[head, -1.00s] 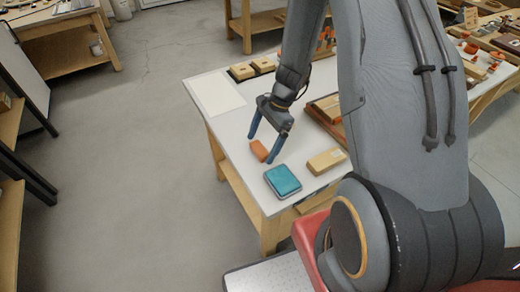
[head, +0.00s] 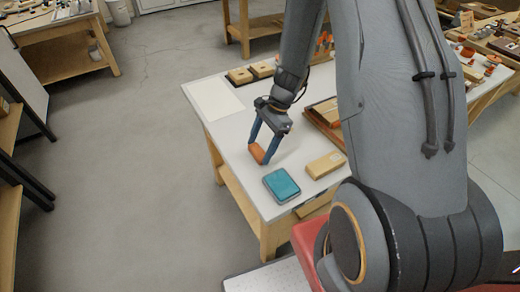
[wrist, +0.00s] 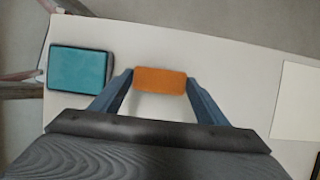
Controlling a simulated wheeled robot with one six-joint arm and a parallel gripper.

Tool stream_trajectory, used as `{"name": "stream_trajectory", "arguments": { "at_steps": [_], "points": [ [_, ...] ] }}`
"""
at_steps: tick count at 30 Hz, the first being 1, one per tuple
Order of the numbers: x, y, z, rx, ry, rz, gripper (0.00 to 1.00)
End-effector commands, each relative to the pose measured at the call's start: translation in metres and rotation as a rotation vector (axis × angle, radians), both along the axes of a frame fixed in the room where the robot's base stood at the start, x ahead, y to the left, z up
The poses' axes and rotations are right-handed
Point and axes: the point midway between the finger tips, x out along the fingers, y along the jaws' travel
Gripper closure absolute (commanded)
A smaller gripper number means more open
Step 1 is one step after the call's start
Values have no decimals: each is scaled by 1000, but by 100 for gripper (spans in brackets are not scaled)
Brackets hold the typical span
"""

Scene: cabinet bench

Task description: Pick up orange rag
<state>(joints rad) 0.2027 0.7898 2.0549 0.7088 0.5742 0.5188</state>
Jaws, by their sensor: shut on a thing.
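The orange rag (head: 257,153) is a small folded block near the left edge of the white bench top. It also shows in the wrist view (wrist: 160,80), between the two blue fingers. My gripper (head: 259,155) is shut on the rag, with one fingertip at each end of it; it also shows in the wrist view (wrist: 160,84). I cannot tell whether the rag is touching the bench or slightly above it.
A teal-topped box (head: 281,185) lies close in front of the rag, also in the wrist view (wrist: 80,70). A tan block (head: 325,164) is to the right. A wooden tray (head: 325,118) lies behind it. A white sheet (head: 213,100) covers the back left corner.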

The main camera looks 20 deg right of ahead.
Motion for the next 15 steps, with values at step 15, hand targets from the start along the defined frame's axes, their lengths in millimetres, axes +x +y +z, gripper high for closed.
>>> {"name": "stream_trajectory", "arguments": {
  "at_steps": [15],
  "points": [
    [1,0,75,-1,-3,0,53]
  ]
}}
